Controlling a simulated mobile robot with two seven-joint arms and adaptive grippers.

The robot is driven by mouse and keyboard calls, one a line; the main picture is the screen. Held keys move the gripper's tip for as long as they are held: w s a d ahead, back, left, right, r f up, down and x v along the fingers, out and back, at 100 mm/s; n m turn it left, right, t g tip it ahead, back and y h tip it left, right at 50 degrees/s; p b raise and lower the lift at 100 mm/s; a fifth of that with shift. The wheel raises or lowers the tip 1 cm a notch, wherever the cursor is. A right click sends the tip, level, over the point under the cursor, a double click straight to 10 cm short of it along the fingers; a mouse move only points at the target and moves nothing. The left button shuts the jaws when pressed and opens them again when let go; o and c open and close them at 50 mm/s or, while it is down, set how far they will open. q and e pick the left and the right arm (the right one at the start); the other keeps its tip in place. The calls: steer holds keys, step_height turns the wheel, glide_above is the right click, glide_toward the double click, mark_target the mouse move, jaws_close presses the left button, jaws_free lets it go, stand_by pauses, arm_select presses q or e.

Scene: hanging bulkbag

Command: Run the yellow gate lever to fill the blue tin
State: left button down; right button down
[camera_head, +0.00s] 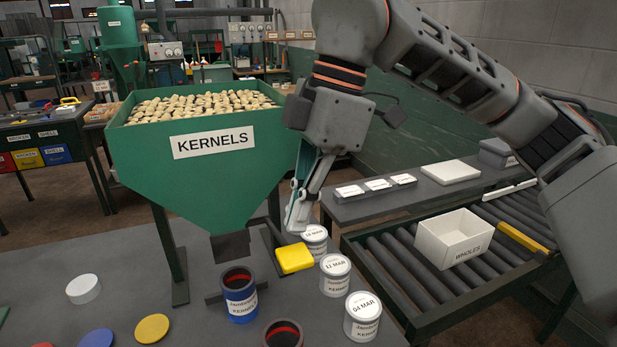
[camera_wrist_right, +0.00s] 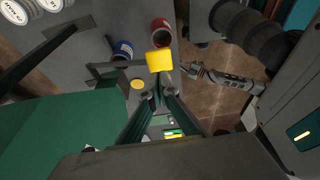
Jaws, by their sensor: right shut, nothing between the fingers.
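The yellow gate lever (camera_head: 295,259) sticks out beside the dark spout (camera_head: 230,246) of the green hopper (camera_head: 200,185), which is full of kernels. The blue tin (camera_head: 241,306) stands open on the bench below and in front of the spout; its inside looks dark red, with no kernels visible. My right gripper (camera_head: 296,222) is shut and empty, pointing down just above and behind the yellow lever; contact is unclear. The right wrist view shows the yellow lever (camera_wrist_right: 159,61) beyond the fingertips and the blue tin (camera_wrist_right: 122,50). There, what looks like my left gripper (camera_wrist_right: 188,70) shows small, its jaws unclear.
A red open tin (camera_head: 283,335) stands right of the blue one. Several closed white-lidded tins (camera_head: 335,275) line the bench's right side, close to the lever. Loose lids, including a yellow one (camera_head: 152,328), lie at left. A white box (camera_head: 453,238) sits on the roller conveyor.

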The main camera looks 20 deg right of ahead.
mark_target(307, 257)
steer(key=shift+f, duration=1.85)
arm_select(q)
steer(key=shift+r, duration=0.1)
steer(key=shift+s+f, duration=0.1)
steer(key=shift+f, duration=0.1)
